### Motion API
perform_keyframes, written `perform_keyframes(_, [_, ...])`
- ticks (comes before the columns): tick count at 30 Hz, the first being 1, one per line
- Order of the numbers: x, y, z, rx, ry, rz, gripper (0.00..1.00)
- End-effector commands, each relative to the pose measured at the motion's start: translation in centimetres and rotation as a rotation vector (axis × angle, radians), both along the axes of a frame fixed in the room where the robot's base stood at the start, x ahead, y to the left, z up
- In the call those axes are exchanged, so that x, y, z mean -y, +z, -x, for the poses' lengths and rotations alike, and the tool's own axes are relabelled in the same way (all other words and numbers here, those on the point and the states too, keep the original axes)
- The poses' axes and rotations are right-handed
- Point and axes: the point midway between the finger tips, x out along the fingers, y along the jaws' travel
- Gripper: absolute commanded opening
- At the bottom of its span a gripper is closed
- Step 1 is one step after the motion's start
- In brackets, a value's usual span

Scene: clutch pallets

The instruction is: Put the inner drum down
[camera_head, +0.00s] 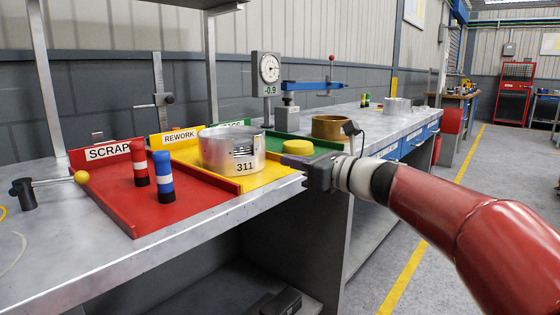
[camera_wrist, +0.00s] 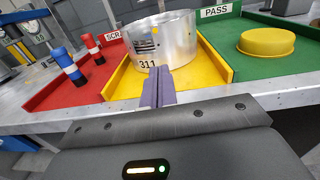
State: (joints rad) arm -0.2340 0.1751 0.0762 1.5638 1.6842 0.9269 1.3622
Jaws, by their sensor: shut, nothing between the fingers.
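The silver drum marked 311 (camera_head: 222,150) stands upright in the yellow REWORK tray (camera_head: 271,180). It also shows in the wrist view (camera_wrist: 180,38), open at the top, with a dark printed patch above its number. I take it as the inner drum; no label names it so. My gripper (camera_wrist: 158,72) is shut and empty, its two fingers pressed together and pointing at the drum's lower wall. I cannot tell whether the tips touch it. In the head view my gripper (camera_head: 304,166) is beside the tray's front right corner, its fingers hardly visible.
The red SCRAP tray (camera_head: 100,205) holds red and blue banded cylinders. The green PASS tray (camera_wrist: 275,68) holds a yellow disc (camera_head: 297,147). Behind stand a dial gauge (camera_head: 268,70), a blue lever tool (camera_head: 315,86) and a brass ring (camera_head: 330,126).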

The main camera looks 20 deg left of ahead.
Motion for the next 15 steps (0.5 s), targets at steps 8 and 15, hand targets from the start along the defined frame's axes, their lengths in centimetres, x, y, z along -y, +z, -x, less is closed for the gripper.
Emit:
perform_keyframes(8, [4.8, 0.0, 1.7, 0.003, -0.003, 0.001, 0.00])
perform_keyframes(15, [6.1, 0.1, 2.2, 0.002, -0.002, 0.001, 0.00])
